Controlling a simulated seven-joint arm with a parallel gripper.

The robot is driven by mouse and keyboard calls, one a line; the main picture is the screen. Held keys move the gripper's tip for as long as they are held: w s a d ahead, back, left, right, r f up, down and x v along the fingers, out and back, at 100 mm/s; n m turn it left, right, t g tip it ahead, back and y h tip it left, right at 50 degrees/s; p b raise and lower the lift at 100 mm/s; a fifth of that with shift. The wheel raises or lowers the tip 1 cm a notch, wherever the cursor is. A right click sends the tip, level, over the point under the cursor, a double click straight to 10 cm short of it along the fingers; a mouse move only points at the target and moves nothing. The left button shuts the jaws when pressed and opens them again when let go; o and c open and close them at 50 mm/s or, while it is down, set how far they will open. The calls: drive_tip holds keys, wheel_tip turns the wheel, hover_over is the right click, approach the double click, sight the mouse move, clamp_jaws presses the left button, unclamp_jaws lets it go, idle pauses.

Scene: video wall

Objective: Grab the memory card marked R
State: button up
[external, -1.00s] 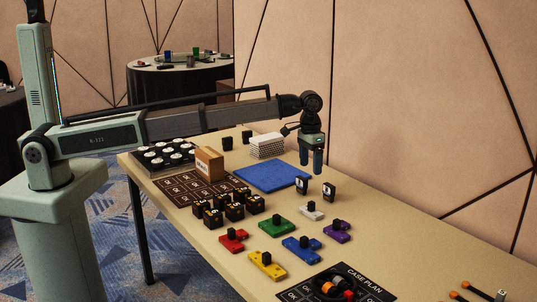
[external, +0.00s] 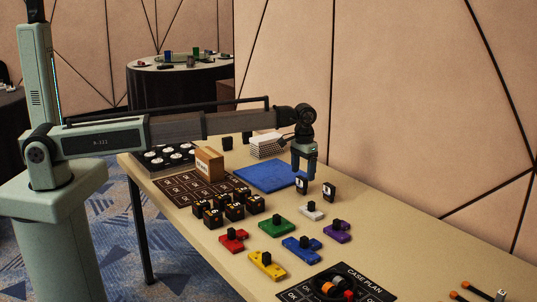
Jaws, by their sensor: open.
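Two small black cards with white labels stand upright near the right edge of the blue mat (external: 262,178). The left card (external: 302,186) is just below my gripper, and the right card (external: 329,191) stands a little to its right. The letters on the labels are too small to read, so I cannot tell which is R. My gripper (external: 304,175) is open, pointing down, with its fingertips close above the left card. I cannot tell whether the fingers touch or straddle it.
Two more black upright pieces (external: 228,143) stand behind the mat near a white stack (external: 267,146). A cardboard box (external: 209,166) and several black cubes (external: 235,212) are to the left. Coloured blocks with black knobs (external: 301,249) lie in front.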

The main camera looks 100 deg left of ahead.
sight(303, 183)
drive_tip(key=shift+w+f, duration=0.1)
drive_tip(key=shift+f, duration=2.75)
drive_tip(key=c, duration=1)
